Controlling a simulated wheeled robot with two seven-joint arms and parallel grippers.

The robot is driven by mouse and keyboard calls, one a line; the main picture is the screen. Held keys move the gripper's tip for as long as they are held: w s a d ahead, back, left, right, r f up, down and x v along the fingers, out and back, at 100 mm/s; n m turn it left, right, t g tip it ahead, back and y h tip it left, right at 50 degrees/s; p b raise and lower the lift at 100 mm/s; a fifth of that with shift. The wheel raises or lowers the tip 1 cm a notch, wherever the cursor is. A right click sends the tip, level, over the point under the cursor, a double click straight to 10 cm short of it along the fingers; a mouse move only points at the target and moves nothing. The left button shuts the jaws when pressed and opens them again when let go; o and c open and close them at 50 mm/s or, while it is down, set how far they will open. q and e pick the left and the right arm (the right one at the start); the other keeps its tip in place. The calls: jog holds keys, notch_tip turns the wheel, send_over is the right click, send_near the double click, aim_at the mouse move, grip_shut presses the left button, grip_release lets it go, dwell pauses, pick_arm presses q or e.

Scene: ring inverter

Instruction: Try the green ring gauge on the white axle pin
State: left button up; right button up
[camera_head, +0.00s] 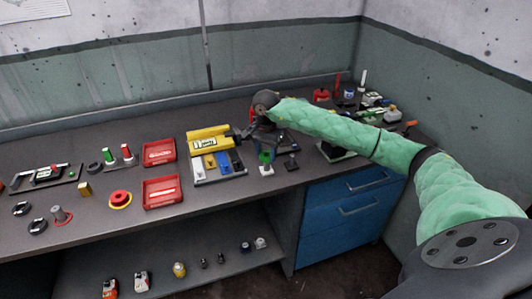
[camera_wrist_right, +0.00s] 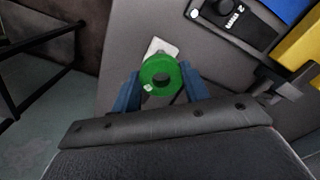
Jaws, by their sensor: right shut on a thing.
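The green ring gauge (camera_wrist_right: 150,70) is between the two blue fingers of my right gripper (camera_wrist_right: 162,86) in the wrist view, with its dark hole facing the camera. My right gripper (camera_head: 264,147) is shut on the ring, which also shows in the head view (camera_head: 265,157). A white base (camera_head: 266,171), seemingly that of the white axle pin, stands on the bench just below the ring. The base also shows in the wrist view (camera_wrist_right: 158,46), partly behind the ring. The pin itself is hidden, so I cannot tell whether the ring is around it. My left gripper is out of view.
A dark block (camera_head: 291,163) stands just right of the white base. A tray with yellow, blue and white parts (camera_head: 240,174) lies to the left, and two red bins (camera_head: 160,204) are farther left. The bench's front edge is close to the base.

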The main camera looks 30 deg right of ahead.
dwell(0.3)
jog(key=shift+f+b, duration=0.45)
jog(key=shift+f, duration=0.05)
dwell(1.3)
jog(key=shift+r, duration=0.25)
jog(key=shift+r+p, duration=0.55)
jog(key=shift+r, duration=1.95)
jog(key=shift+f, duration=0.1)
